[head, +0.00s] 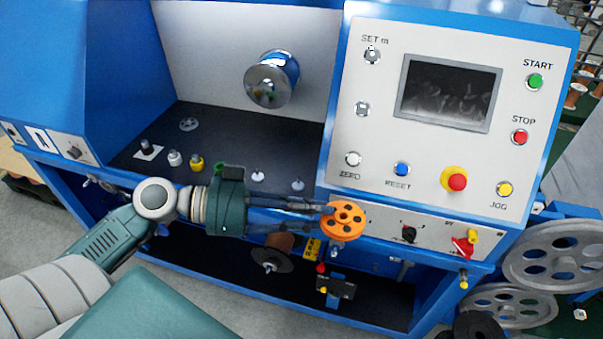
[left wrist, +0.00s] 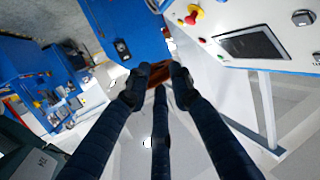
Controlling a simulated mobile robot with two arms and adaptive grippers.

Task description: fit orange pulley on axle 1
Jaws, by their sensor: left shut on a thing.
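The orange pulley (head: 347,226) is a disc with holes around its hub. My left gripper (head: 332,215) is shut on its near edge and holds it in front of the machine, below the control panel. In the left wrist view the gripper's fingers (left wrist: 157,82) close on the pulley (left wrist: 150,74), which looks dark orange-brown and is mostly hidden. No axle label is readable, so I cannot tell which part is axle 1. Two small pale pegs, one (head: 258,175) left of the other (head: 297,184), stand on the dark deck. My right gripper is not in view.
The control panel (head: 440,150) with screen and buttons rises behind and right of the pulley. A chrome drum (head: 271,79) sticks out of the back wall. A dark reel (head: 268,264) and a small bracket (head: 335,287) are below. Large grey wheels (head: 556,254) stand at the right.

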